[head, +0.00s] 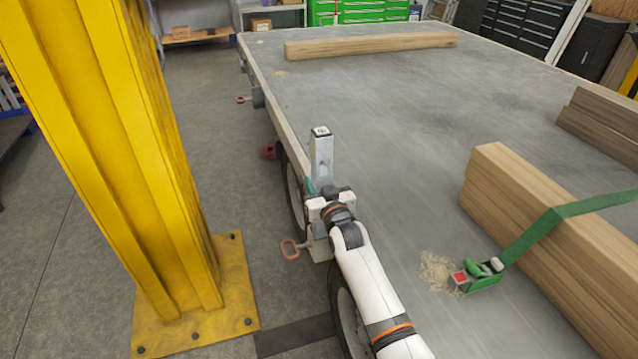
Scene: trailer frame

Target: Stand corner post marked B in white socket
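A grey metal corner post (322,160) stands upright at the left edge of the trailer bed. Its top carries a small white label with a dark mark, too small to read for sure. One arm, which I take to be my right, comes in from the bottom, and its gripper (328,194) is closed around the post's lower part. The post's foot is hidden behind the gripper. The white socket (319,246) is on the trailer's side just below the gripper, with a red looped handle beside it. I cannot tell whether the post sits in it. My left gripper is not in view.
A yellow column (135,150) with a bolted base stands close on the left. A timber stack (540,215) with a green strap and ratchet (480,275) lies on the right of the bed (400,120). A beam (370,45) lies at the far end. The mid-bed is clear.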

